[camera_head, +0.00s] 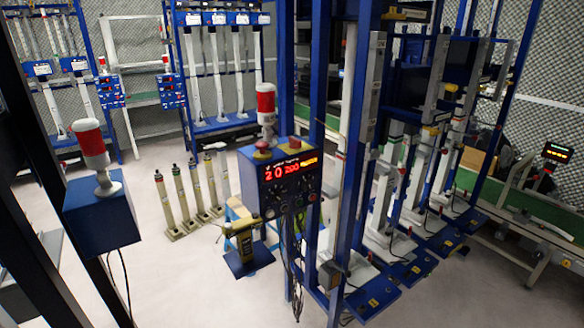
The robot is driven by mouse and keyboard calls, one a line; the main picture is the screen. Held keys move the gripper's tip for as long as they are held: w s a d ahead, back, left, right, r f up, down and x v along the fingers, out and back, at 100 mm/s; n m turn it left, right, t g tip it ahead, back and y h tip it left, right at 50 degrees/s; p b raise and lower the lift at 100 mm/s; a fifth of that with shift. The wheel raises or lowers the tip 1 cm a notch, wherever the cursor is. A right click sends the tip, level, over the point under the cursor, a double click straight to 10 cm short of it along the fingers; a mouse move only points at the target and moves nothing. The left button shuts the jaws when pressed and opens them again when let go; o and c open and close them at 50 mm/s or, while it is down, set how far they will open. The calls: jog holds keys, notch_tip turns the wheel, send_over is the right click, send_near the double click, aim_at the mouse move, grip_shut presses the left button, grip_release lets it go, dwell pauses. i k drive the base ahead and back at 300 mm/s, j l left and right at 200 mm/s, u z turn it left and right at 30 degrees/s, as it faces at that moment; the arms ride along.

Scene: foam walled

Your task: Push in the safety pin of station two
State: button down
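A row of blue-framed stations with tall white and grey columns stands at the right. Their blue base plates carry small yellow labels: the nearest base plate (385,288), a second base plate (424,266) behind it, and more farther back. I cannot read the labels, so I cannot tell which one is station two. No safety pin can be made out at this size. A blue control box (287,190) with a lit red display stands in front of the row. My gripper is not in view.
A red and white beacon (92,143) tops a blue box (102,210) at the left. Several thin upright columns (184,196) stand mid-floor, near a small blue stand (250,260). A conveyor (530,235) runs at the right. The pale floor (190,275) in front is clear.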

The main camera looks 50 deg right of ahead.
aim_at(444, 151)
jog(key=z, duration=2)
